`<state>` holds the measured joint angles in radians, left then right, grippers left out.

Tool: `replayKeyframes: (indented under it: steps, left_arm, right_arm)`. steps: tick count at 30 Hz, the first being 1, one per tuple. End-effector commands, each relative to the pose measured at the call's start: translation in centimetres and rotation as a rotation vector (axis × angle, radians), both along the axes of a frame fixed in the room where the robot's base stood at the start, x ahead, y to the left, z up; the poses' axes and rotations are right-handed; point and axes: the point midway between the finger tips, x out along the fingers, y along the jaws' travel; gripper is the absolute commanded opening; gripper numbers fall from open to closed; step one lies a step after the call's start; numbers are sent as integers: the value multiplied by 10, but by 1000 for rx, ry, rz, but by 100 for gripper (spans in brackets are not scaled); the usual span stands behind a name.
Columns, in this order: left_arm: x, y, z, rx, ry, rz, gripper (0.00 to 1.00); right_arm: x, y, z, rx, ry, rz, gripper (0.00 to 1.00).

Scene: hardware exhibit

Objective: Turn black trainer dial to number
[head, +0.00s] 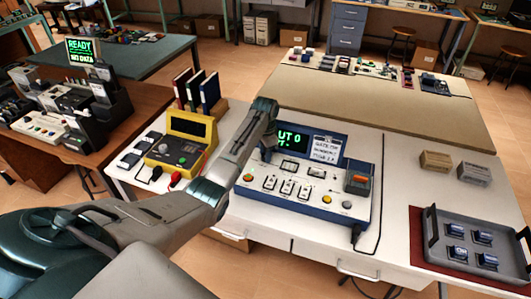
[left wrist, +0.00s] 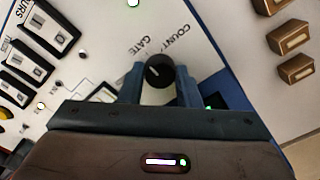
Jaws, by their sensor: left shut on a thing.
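The blue and white trainer (head: 262,204) stands on the white table in the head view. Its green-lit display (head: 290,139) is partly hidden by my left arm; "UTO" can be read. The black dial (left wrist: 158,70) shows in the left wrist view, with a pale pointer line on top, near the printed words "GATE" and "COUNT". My left gripper (left wrist: 158,78) is shut on this dial, one finger on each side. In the head view my left gripper (head: 267,154) reaches down onto the trainer's upper left, and the dial is hidden there. My right gripper is out of view.
A yellow meter (head: 187,127) and upright binders (head: 209,92) stand left of the trainer. A grey tray (head: 486,225) with several blue parts lies at right, near two small boxes (head: 436,160). A black cable (head: 377,205) runs off the trainer's right.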

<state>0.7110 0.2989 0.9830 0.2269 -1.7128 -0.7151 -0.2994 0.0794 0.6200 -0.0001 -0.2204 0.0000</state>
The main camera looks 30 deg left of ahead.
Motion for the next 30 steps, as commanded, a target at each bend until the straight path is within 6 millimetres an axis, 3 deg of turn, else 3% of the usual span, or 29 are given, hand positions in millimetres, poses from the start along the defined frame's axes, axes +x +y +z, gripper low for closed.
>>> replayKeyframes:
  steps: [11,30]
  left_arm:
    - [0,0,4,-1,0,105,8]
    - [1,0,4,0,-1,614,8]
  right_arm:
    - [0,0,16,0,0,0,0]
    - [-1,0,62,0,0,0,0]
